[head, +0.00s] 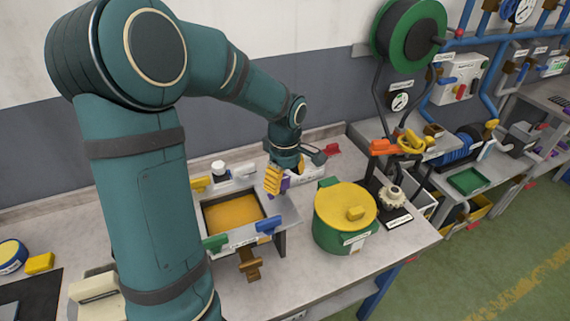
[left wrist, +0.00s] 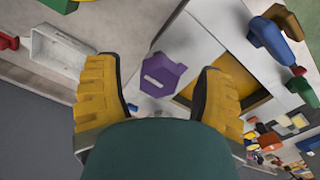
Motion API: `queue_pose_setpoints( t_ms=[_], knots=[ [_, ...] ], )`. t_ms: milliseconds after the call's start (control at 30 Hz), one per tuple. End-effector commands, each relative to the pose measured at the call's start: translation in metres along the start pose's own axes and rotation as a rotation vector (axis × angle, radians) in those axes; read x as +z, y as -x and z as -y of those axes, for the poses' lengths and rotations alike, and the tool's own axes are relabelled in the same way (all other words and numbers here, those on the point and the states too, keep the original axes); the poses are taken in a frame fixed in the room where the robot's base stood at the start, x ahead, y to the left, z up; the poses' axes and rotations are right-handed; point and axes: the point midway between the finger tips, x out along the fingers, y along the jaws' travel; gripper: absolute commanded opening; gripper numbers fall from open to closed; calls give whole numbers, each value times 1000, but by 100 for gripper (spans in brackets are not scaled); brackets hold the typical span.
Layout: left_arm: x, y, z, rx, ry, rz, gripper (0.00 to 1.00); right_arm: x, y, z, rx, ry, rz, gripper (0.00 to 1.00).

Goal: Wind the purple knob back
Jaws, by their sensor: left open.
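The purple knob (left wrist: 162,75) shows in the left wrist view as a faceted purple block with a pale slot mark. It sits beside the frame of the orange-topped box, between and beyond my open yellow fingers (left wrist: 158,95), with a visible gap on each side. In the head view the purple knob (head: 285,183) is mostly hidden behind my left gripper (head: 273,180), which points down over the box's back right corner. Whether a finger touches the knob cannot be told. My right gripper is not in view.
The box with the orange panel (head: 234,211) has a blue handle (head: 268,224) and a green handle (head: 215,242) at its front. A green pot with a yellow lid (head: 345,205) stands close on the right. A white gear (head: 392,197) stands beyond it.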

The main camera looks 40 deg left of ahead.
Motion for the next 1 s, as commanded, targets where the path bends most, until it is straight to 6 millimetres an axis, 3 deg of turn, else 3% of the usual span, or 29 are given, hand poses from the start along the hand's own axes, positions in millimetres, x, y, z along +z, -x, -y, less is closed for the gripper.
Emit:
queue_pose_setpoints(
  t_ms=[533, 733, 1000],
  knots=[
    [0, 98, 0, 3, 0, 0, 69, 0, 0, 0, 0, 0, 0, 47],
    [0, 112, 0, 0, 0, 0, 69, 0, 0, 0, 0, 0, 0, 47],
    [0, 113, 0, -1, 0, 0, 69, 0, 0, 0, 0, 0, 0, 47]
  ],
)
